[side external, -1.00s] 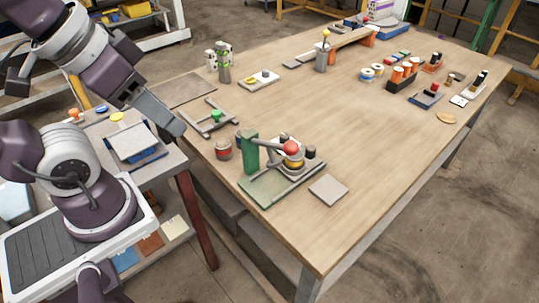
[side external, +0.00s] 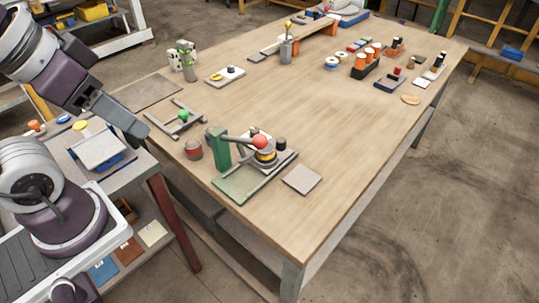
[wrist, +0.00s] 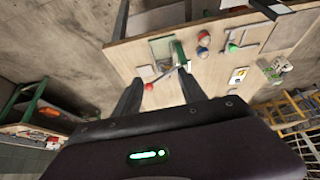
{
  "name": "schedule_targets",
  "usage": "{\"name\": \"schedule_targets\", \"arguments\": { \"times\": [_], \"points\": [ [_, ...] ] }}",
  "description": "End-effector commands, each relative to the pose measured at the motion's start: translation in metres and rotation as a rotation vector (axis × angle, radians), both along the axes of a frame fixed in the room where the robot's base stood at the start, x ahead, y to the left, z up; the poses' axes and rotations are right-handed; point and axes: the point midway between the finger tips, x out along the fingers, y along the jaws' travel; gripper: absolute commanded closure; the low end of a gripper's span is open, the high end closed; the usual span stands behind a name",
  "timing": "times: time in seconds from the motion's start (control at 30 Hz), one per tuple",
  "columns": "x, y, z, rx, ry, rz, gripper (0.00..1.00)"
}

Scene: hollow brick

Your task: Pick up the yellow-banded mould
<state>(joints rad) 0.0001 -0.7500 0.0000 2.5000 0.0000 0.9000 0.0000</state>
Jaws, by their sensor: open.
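The yellow-banded mould (side external: 265,158) is a short dark cylinder with a yellow band. It appears to stand on the base of a green lever press (side external: 220,150), close under the lever's red ball (side external: 260,142), which partly hides its top. In the wrist view the press (wrist: 180,52) and red ball (wrist: 148,87) show beyond my fingers, but I cannot make out the mould. My gripper (side external: 143,132) is at the table's left edge, apart from the press. Its two fingers (wrist: 160,92) are spread with nothing between them.
A red-and-grey jar (side external: 193,149) stands left of the press, and a frame with a green knob (side external: 184,116) lies behind it. A flat grey plate (side external: 302,180) lies right of the press. The table's middle (side external: 330,110) is clear.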

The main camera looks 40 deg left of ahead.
Motion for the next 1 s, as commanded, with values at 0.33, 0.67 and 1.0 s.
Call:
{"name": "schedule_targets", "arguments": {
  "times": [0.33, 0.67, 1.0],
  "points": [
    [0.0, 0.0, 0.0, 0.0, 0.0, 0.0, 0.51],
    [0.0, 0.0, 0.0, 0.0, 0.0, 0.0, 0.3],
    [0.029, -0.001, 0.008, -0.088, 0.052, 0.156, 0.3]
  ]
}}
